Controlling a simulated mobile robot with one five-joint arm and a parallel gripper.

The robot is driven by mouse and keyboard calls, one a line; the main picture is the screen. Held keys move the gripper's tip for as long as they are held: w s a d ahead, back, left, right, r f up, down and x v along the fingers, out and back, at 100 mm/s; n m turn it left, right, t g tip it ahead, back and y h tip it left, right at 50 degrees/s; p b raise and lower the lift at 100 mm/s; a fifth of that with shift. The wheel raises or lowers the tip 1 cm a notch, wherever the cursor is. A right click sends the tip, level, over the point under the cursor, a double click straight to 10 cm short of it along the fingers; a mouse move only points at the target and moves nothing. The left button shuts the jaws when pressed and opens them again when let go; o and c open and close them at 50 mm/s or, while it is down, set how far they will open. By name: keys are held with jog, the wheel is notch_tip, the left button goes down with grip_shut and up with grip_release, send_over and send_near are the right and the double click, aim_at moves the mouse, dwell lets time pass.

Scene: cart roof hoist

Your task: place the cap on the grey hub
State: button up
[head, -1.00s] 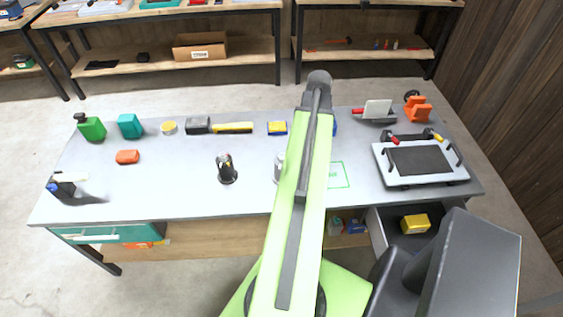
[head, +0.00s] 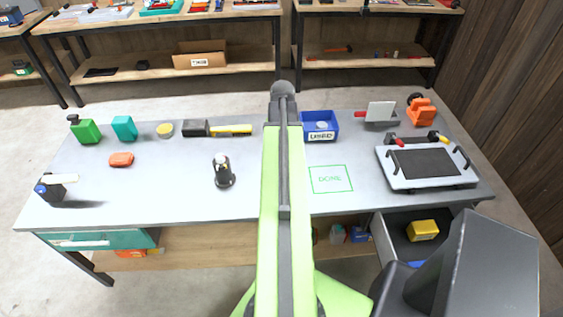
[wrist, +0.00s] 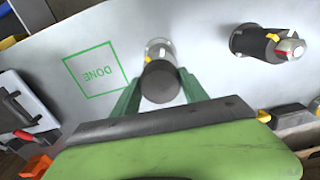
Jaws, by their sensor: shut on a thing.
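My gripper (wrist: 160,84) has green fingers shut on a dark grey round cap (wrist: 161,80) in the wrist view. The silvery grey hub (wrist: 157,47), with a yellow mark, shows just beyond the cap and is partly covered by it. I cannot tell whether the cap touches the hub. In the head view, my arm hides the gripper, cap and grey hub. A second, dark hub (head: 223,172) stands on the bench to the left. In the wrist view this dark hub (wrist: 268,43) shows a red-tipped top and a yellow mark.
A green DONE square (head: 331,179) marks bare bench (head: 140,195). A blue bin (head: 320,127) stands behind it. A tray with a dark plate (head: 428,164) sits at right, above an open drawer holding a yellow box (head: 422,230). Several small items line the back edge.

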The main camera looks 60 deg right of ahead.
notch_tip(320, 180, down, 4)
jog(key=b, duration=0.4)
jog(key=shift+f, duration=0.2)
jog(key=shift+r, duration=0.25)
jog(key=shift+f, duration=0.1)
jog(key=o, duration=0.9)
jog(key=shift+f, duration=0.15)
jog(key=o, duration=0.4)
jog(key=shift+o, duration=0.2)
jog(key=shift+r, duration=0.2)
notch_tip(320, 180, up, 12)
jog(key=p, duration=1.2)
jog(key=shift+r, duration=0.15)
